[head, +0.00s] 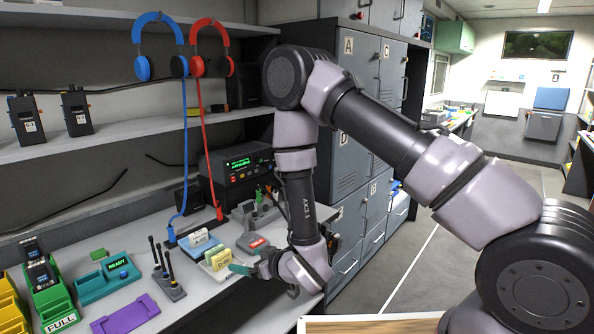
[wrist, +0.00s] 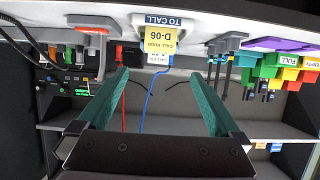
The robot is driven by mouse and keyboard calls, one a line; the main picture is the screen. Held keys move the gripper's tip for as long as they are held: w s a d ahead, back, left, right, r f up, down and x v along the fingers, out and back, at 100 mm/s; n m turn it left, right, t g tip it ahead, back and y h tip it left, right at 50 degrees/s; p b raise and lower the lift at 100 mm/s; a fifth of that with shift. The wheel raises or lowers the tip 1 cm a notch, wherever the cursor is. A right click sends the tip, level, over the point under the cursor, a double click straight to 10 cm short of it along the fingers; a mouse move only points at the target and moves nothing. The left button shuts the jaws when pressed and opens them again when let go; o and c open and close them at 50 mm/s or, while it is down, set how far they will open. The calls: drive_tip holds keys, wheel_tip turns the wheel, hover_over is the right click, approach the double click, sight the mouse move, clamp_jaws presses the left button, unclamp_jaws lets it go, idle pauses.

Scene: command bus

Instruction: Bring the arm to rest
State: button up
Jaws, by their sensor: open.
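My arm reaches from the right side of the head view, bends at a high elbow and comes down over the workbench (head: 187,276). My gripper (head: 251,262) is low over the bench, near the card holders. In the wrist view my gripper (wrist: 160,76) shows two teal fingers spread wide with nothing between them. A card holder with a yellow-and-white card marked D-06 (wrist: 163,38) stands beyond the fingertips. The wrist view is upside down. In the head view the arm partly hides the bench's right end.
A blue headset (head: 158,27) and a red headset (head: 210,32) hang above, with cords down to the bench. A radio unit (head: 244,165), antennas (head: 165,262), a green READY tray (head: 108,278) and a purple tray (head: 125,313) stand around. Grey lockers (head: 357,60) rise behind; the aisle floor is clear.

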drive_tip(key=w+d+r+m+t+h, duration=0.1)
drive_tip(key=w+d+r+m+h, duration=0.1)
drive_tip(key=w+d+r, duration=0.4)
drive_tip(key=w+d+r+m+h, duration=0.2)
drive_tip(key=d+r+m, duration=0.15)
drive_tip(key=r, duration=0.45)
drive_tip(key=w+d+r+m+t+h, duration=0.1)
drive_tip(key=w+d+r+h, duration=0.1)
drive_tip(key=w+d+r, duration=0.5)
drive_tip(key=s+d+r+m+g+h, duration=0.1)
drive_tip(key=s+d+r+m, duration=0.15)
drive_tip(key=d+r, duration=0.3)
drive_tip(key=s+d+r+m+h, duration=0.1)
drive_tip(key=s+d+r, duration=0.3)
drive_tip(key=d+r, duration=0.15)
drive_tip(key=s+d+r+m+g, duration=0.1)
drive_tip(key=s+d+r, duration=0.2)
drive_tip(key=s, duration=0.4)
drive_tip(key=s+d+r+m, duration=0.1)
drive_tip(key=s+d+r, duration=0.2)
drive_tip(key=s, duration=0.4)
drive_tip(key=s+d+r+m+g, duration=0.1)
drive_tip(key=s+d+r+m, duration=0.1)
drive_tip(key=s+d+r, duration=0.2)
drive_tip(key=s, duration=0.3)
drive_tip(key=shift+d+g, duration=0.3)
drive_tip(key=shift+d, duration=0.05)
